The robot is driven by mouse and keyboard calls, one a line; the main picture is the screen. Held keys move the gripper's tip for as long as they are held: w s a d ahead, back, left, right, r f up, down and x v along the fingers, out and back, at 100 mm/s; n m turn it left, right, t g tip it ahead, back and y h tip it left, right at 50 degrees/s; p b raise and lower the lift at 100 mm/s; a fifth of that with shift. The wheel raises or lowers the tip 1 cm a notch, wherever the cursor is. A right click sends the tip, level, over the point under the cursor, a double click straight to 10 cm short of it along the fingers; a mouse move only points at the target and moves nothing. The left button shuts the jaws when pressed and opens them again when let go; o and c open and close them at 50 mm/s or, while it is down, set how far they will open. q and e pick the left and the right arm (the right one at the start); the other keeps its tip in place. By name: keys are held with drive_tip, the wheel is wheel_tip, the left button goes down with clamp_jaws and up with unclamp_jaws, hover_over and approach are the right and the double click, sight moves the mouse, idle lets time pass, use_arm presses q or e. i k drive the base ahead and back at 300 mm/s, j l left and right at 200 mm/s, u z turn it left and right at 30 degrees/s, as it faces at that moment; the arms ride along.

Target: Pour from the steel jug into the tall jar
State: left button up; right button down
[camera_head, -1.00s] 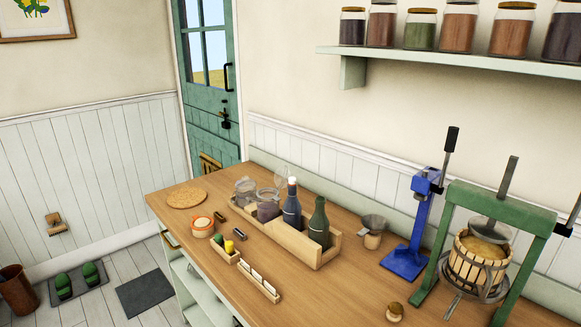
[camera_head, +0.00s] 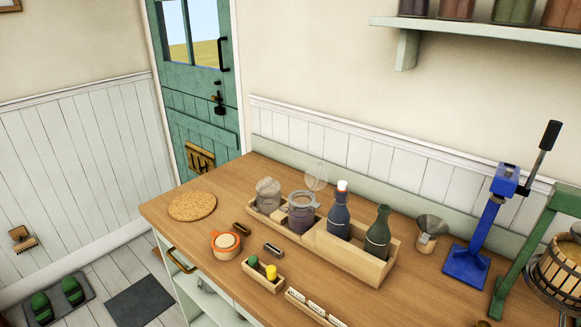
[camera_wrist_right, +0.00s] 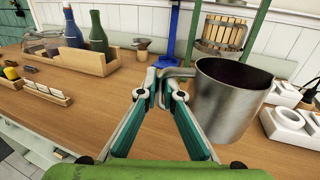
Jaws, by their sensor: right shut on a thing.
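The steel jug (camera_wrist_right: 228,102) is a wide brushed-metal vessel, upright in the right wrist view; its inside looks dark and its contents cannot be made out. My right gripper (camera_wrist_right: 165,78) is shut on the jug's handle, at the left of its body. I cannot tell which jar is the tall one. My left gripper is not in view.
The crate (camera_head: 348,263) also holds a blue bottle (camera_head: 338,214) and a green bottle (camera_head: 378,235). A funnel (camera_head: 430,230) and a blue lever tool (camera_head: 482,235) stand to the right.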

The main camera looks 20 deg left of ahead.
sight(300, 220)
drive_tip(key=i+j, duration=0.1)
drive_tip(key=j, duration=0.9)
drive_tip(key=i+j, duration=0.15)
drive_tip(key=j, duration=0.4)
drive_tip(key=z, duration=0.05)
